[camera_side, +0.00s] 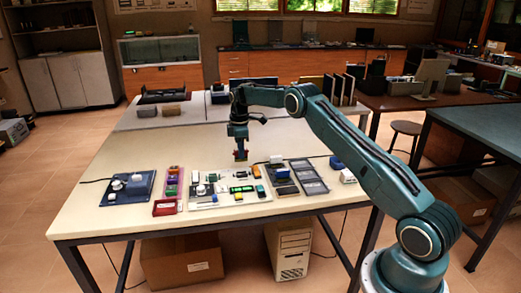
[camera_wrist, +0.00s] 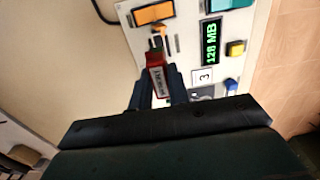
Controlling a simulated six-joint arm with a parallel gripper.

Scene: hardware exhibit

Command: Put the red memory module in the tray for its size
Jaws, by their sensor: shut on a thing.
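My gripper (camera_side: 240,158) is shut on the red memory module (camera_wrist: 156,70) and holds it above the white table, behind the exhibit board. In the wrist view the module shows between the two dark fingers, with a white label whose text I cannot read for sure. The white board (camera_wrist: 190,55) has a lit green display (camera_wrist: 212,42) reading "128 MB".
A rack of coloured pieces (camera_side: 171,185) and a red tray (camera_side: 165,208) lie left of the board. A blue device with a white knob (camera_side: 128,188) stands farther left. A blue block (camera_side: 336,162) and white block (camera_side: 347,176) stand right of the trays.

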